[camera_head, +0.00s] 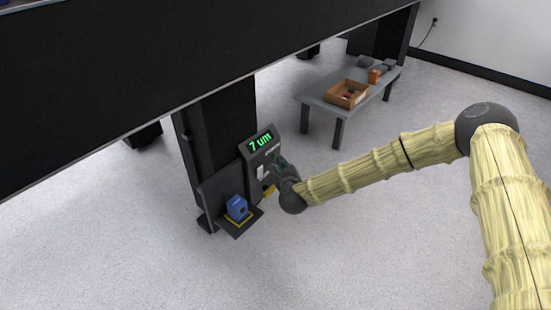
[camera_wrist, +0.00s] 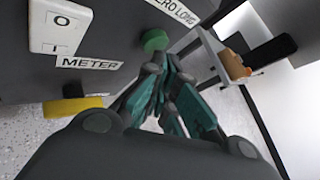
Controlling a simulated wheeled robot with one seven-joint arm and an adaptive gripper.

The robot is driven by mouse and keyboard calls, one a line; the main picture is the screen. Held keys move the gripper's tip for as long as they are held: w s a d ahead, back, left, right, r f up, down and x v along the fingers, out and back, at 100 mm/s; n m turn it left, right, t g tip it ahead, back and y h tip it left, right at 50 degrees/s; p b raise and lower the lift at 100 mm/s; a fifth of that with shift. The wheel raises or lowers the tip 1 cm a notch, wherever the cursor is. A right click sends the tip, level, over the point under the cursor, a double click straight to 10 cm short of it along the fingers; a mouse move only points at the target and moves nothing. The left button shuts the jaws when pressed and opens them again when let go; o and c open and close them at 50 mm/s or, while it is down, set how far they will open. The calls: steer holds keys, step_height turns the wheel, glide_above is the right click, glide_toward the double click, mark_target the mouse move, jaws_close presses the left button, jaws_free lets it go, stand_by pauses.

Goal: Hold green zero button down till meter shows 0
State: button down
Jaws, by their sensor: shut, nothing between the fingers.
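The meter display (camera_head: 261,141) on the dark panel reads "7 um" in green digits. In the wrist view the round green button (camera_wrist: 155,39) sits on the panel beside a white label (camera_wrist: 174,10) whose visible part reads "ZERO LONG". My gripper (camera_wrist: 163,62) is shut and empty, its fingertips right at the lower edge of the button. I cannot tell whether they touch it or whether it is pressed in. In the head view my gripper (camera_head: 277,162) is at the panel's right side, below the display, and covers the button area.
A white rocker switch (camera_wrist: 62,28) marked O and I sits beside a "METER" label (camera_wrist: 88,63). A blue block (camera_head: 237,208) stands on a small shelf below left of the panel. A low grey table (camera_head: 317,93) with a cardboard box (camera_head: 347,94) stands behind. A large dark slab spans above.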

steer(key=shift+w+a, duration=0.25)
steer(key=shift+a, duration=0.1)
stand_by(1.2)
steer(key=shift+d, duration=0.1)
stand_by(2.0)
steer(key=shift+s+d, duration=0.5)
steer(key=shift+d, duration=0.1)
steer(key=shift+p, duration=0.3)
steer(key=shift+s+d+p, duration=0.3)
steer(key=shift+s+d, duration=0.45)
steer(key=shift+d, duration=0.25)
steer(key=shift+s+d+p, duration=0.25)
steer(key=shift+s+d, duration=0.45)
steer(key=shift+d, duration=0.3)
